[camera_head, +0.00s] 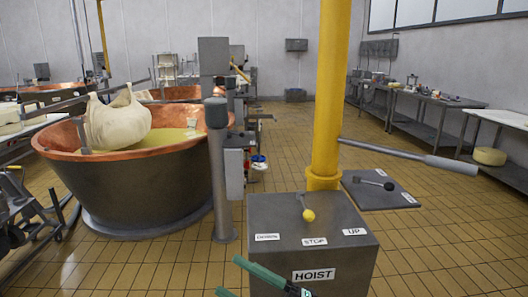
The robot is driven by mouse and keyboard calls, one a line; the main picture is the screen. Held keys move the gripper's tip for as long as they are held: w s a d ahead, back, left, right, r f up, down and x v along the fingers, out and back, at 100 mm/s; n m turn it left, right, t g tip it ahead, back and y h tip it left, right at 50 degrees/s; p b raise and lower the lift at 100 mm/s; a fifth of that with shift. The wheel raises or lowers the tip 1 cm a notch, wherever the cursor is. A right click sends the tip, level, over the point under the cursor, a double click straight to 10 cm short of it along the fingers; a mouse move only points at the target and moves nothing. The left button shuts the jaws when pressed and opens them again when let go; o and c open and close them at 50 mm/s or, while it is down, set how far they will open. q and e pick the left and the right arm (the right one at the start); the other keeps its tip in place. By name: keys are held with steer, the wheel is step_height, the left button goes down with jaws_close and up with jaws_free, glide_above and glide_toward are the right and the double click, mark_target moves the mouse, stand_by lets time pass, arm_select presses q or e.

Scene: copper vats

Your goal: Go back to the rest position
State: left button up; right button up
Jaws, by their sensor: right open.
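My right gripper (228,276) shows at the bottom edge, in front of the hoist control box (343,262). Its two green fingers are spread apart with nothing seen between them; the rest of it is cut off by the frame. The grey box is labelled HOIST, with DOWN, STOP and UP plates on top. Its lever with a yellow knob (309,215) stands above the STOP plate, apart from the fingers in the picture. My left gripper cannot be made out.
A yellow column (327,110) rises behind the box, with a grey bar (405,154) reaching right. A copper vat (140,185) with a bulging cloth bundle (118,122) stands left. Benches (430,100) line the right wall.

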steer(key=s+d+f+m+t+h+p, duration=0.1)
steer(key=d+f+m+t+h, duration=0.3)
steer(key=d+f+m+h, duration=0.45)
steer(key=s+d+f+m+t+h+p, duration=0.1)
steer(key=d+f+m+t+h, duration=0.5)
steer(key=f+m, duration=0.5)
steer(key=s+d+f+m+g+h, duration=0.2)
steer(key=s+d+f+g, duration=0.1)
steer(key=s+f, duration=0.3)
steer(key=s+d+f+m+g+h, duration=0.2)
steer(key=s+d+f+m+g, duration=0.1)
steer(key=s+f+g, duration=0.2)
steer(key=s+f+p, duration=0.1)
steer(key=s+f, duration=0.1)
steer(key=s, duration=0.2)
steer(key=shift+s+d+f, duration=0.3)
steer(key=shift+s, duration=0.05)
